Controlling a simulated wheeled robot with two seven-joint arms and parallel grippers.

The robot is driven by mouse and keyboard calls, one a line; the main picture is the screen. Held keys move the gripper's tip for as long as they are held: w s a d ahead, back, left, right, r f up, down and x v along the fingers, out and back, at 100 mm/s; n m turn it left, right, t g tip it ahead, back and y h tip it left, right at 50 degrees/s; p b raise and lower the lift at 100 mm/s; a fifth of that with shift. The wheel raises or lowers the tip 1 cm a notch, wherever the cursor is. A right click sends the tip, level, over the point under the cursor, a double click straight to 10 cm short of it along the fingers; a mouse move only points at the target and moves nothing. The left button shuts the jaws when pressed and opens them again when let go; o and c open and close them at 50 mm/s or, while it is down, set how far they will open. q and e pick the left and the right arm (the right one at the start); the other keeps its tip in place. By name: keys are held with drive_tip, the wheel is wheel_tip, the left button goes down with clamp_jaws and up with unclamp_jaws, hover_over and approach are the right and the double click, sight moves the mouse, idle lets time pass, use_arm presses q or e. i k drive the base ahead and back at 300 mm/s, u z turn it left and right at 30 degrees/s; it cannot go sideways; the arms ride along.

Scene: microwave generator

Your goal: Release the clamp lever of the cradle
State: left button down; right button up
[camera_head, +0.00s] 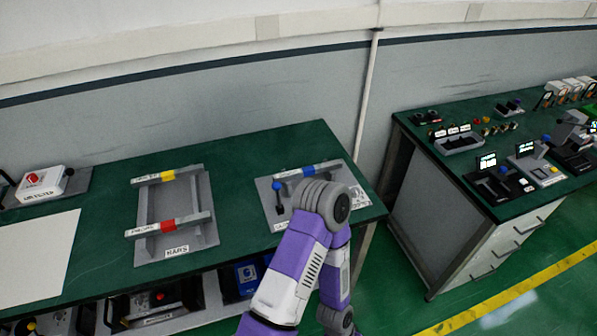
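A grey plate fixture, which looks like the cradle (264,196), sits near the right end of the green table. A bar with a blue band (294,173) runs across its back. A dark lever with a blue ball knob (277,186) stands at its left side, roughly upright. A purple and white arm of mine reaches up from the bottom and covers the cradle's middle and front. No gripper fingers show; whatever lies behind the arm is hidden. I cannot tell whether anything touches the lever.
A grey rack labelled BARS (177,251) with yellow-banded and red-banded bars stands left of the cradle. A white box with a red mark (43,183) and a white sheet (38,258) lie farther left. A second green bench (445,175) with several devices stands right, across a gap.

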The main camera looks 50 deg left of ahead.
sight(276, 185)
drive_tip(key=k, duration=0.85)
drive_tip(key=u, duration=0.95)
drive_tip(key=i, duration=0.5)
